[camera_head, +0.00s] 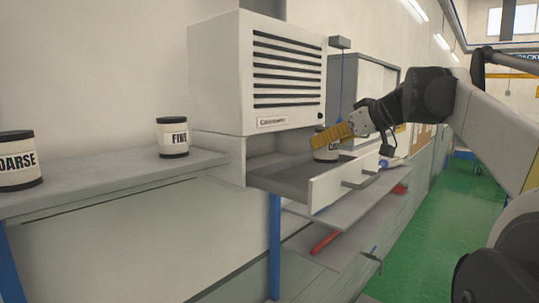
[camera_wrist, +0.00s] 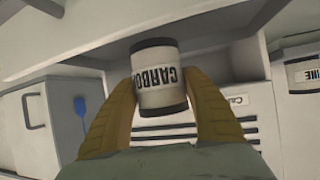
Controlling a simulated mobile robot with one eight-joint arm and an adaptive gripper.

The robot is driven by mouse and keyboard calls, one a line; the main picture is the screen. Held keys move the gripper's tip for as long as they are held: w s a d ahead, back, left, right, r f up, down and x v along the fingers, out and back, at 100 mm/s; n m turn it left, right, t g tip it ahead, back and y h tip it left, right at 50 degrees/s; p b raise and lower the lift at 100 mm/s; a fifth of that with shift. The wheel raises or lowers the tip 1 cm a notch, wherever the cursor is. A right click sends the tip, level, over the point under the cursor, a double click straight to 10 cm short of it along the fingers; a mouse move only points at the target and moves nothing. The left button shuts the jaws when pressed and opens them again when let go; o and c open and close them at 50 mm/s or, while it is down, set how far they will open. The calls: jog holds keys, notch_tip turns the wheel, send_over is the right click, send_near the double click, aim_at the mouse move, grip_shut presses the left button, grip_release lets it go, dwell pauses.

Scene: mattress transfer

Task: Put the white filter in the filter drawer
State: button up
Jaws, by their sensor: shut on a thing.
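My gripper (camera_head: 328,137), with yellow fingers, is shut on a white canister with black end rims (camera_head: 326,153). In the wrist view the canister (camera_wrist: 160,92) sits between both fingers, its CARBON label upside down. The filter drawer (camera_head: 330,187) is pulled out beneath the vented white cabinet. The held canister is over or inside the drawer, behind its front panel; I cannot tell whether it touches the drawer floor. Two similar canisters stand upright on the grey shelf at left: FINE (camera_head: 173,137) and one whose label reads OARSE, cut by the frame edge (camera_head: 18,160).
The vented cabinet (camera_head: 275,75) rises just above and behind the drawer. Green floor (camera_head: 440,220) lies open at right.

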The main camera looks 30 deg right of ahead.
aim_at(327, 157)
jog(key=shift+w+f, duration=0.2)
jog(key=shift+f, duration=0.05)
jog(key=shift+f+p, duration=0.35)
jog(key=shift+f, duration=1.6)
jog(key=shift+f, duration=0.15)
jog(key=o, duration=1.2)
jog(key=shift+s+r, duration=0.2)
jog(key=shift+r, duration=0.1)
jog(key=b+v, duration=0.1)
jog(key=v, duration=1)
jog(key=shift+s+b, duration=0.35)
